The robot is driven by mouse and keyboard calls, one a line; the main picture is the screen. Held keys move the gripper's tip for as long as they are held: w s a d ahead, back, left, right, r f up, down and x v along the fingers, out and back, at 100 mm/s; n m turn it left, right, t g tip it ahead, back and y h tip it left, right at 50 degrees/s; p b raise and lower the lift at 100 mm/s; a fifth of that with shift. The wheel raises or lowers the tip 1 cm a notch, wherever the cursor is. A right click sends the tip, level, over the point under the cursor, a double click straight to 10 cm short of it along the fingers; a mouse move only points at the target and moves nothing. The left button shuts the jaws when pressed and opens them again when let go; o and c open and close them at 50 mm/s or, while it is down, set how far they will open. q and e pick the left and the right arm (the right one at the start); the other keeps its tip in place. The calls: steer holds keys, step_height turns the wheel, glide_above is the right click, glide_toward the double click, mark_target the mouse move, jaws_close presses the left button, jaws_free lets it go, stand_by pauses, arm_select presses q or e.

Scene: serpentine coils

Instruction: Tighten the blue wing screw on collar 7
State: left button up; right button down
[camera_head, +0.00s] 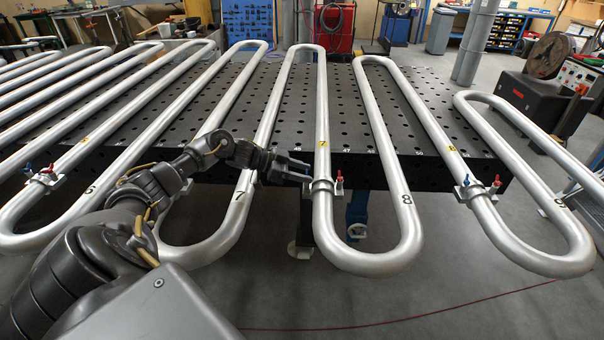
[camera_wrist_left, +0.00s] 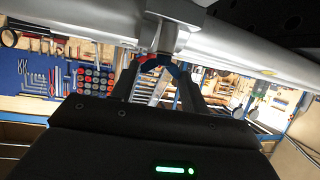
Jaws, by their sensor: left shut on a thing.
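Collar 7 (camera_head: 322,186) is a pale clamp around the silver pipe below the yellow 7 label (camera_head: 322,143). A red wing screw (camera_head: 340,182) stands upright on its right side. My left gripper (camera_head: 303,171) reaches in from the left and is shut at the collar's left side, where its dark fingers mostly hide the blue wing screw in the head view. In the left wrist view, the collar (camera_wrist_left: 170,40) hangs beyond the left fingers (camera_wrist_left: 160,88), and the blue screw (camera_wrist_left: 176,70) shows between them, with red (camera_wrist_left: 148,62) beside it. My right gripper is out of view.
The silver serpentine pipe (camera_head: 378,110) loops over a black perforated table (camera_head: 440,95) and past its front edge. Similar collars with blue and red screws sit at left (camera_head: 45,178) and right (camera_head: 475,190). The floor below the front loops is mostly clear.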

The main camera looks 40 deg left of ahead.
arm_select(q)
steer(key=shift+r, duration=0.15)
steer(key=o, duration=1)
steer(key=b+v, duration=0.2)
steer(key=v, duration=0.8)
steer(key=shift+s+a+b, duration=0.25)
steer(key=shift+a+b, duration=0.05)
steer(key=shift+b, duration=0.05)
